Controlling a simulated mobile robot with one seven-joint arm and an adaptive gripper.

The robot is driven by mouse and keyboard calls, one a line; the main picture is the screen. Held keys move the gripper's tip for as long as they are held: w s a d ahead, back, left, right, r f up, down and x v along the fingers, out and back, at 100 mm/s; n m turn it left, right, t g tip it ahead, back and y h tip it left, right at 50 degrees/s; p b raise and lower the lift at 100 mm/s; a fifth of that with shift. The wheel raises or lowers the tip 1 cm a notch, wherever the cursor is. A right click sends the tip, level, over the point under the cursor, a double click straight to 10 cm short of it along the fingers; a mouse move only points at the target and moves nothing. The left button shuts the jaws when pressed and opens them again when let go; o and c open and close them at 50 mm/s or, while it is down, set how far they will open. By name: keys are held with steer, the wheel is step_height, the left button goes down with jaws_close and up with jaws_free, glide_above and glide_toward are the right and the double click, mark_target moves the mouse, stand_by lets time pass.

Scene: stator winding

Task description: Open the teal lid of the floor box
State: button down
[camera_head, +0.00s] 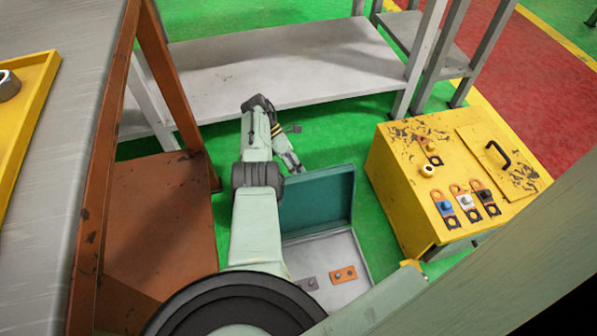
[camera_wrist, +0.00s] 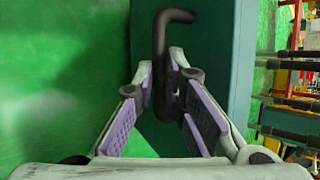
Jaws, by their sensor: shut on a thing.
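The teal lid (camera_head: 320,197) stands raised, close to upright, along the far side of the floor box (camera_head: 318,253) in the head view. The box's pale interior is exposed. My gripper (camera_head: 291,160) is at the lid's upper left area. In the wrist view, my gripper (camera_wrist: 163,80) is shut on a dark bent handle (camera_wrist: 176,17), with the teal lid face (camera_wrist: 216,60) right behind it. The handle's lower part is partly hidden between the fingers. In the head view my arm covers the left part of the box.
An orange part (camera_head: 343,274) and a grey part (camera_head: 309,284) lie in the box. A yellow cabinet (camera_head: 410,190) with several small parts on top stands to the right. A grey shelf (camera_head: 290,70) is behind, a brown-orange stand (camera_head: 155,220) left. Green floor shows between them.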

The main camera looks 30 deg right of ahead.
steer(key=shift+s+a+f, duration=0.15)
steer(key=shift+s+f, duration=0.15)
steer(key=shift+f, duration=0.1)
steer(key=c, duration=2)
jaws_free()
steer(key=o, duration=0.3)
steer(key=shift+w+r, duration=0.15)
steer(key=shift+o, duration=0.2)
steer(key=shift+r, duration=0.1)
